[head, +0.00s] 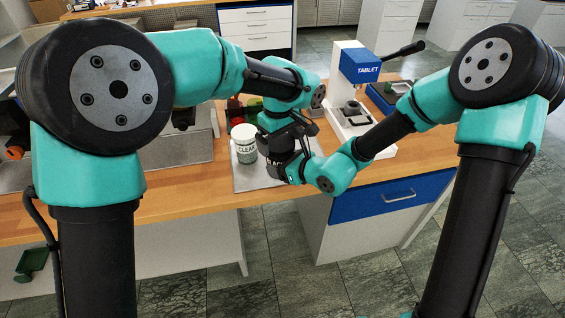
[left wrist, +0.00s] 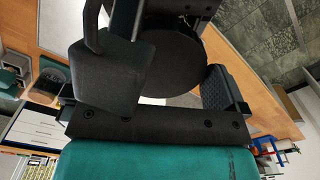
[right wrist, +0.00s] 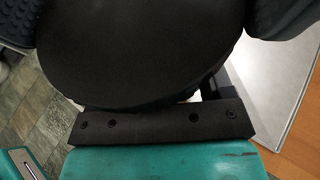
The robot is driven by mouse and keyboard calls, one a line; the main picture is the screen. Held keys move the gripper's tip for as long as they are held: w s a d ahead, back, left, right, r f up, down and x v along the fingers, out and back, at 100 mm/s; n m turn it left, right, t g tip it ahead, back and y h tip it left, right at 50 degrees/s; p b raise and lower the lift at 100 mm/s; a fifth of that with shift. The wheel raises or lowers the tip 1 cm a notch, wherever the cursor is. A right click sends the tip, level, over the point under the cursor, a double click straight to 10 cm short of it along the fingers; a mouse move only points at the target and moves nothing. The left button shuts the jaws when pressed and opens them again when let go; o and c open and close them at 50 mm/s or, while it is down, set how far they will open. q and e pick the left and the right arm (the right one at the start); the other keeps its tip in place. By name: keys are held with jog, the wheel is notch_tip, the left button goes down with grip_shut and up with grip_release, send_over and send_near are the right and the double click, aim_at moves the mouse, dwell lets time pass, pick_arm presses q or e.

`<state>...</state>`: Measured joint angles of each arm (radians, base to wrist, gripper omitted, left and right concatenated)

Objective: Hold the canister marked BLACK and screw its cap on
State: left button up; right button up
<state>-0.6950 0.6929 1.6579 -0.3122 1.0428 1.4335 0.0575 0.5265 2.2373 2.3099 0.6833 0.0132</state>
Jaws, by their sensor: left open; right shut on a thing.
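The dark canister marked BLACK (head: 274,169) stands on a light mat (head: 246,181) at the table's front, its label partly hidden by my arms. My right gripper (head: 288,167) is shut on its body from the right. In the right wrist view, a large dark rounded surface of the canister (right wrist: 140,45) fills the space between the finger pads. My left gripper (head: 287,137) is open, directly above the canister. In the left wrist view, the round black cap (left wrist: 182,65) lies between the spread fingers. I cannot tell how the cap sits on the canister.
A white canister marked CLEAR (head: 244,144) stands just left of the black one. A white and blue press marked TABLET (head: 360,68) stands behind to the right. Red and green items (head: 236,109) are behind. A grey metal device (head: 185,147) stands on the left.

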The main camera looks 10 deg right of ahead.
pick_arm(q)
jog(key=shift+r, duration=2.15)
jog(key=shift+r+n, duration=1.75)
jog(key=shift+n, duration=0.05)
jog(key=shift+f, duration=0.15)
jog(key=shift+f, duration=3.9)
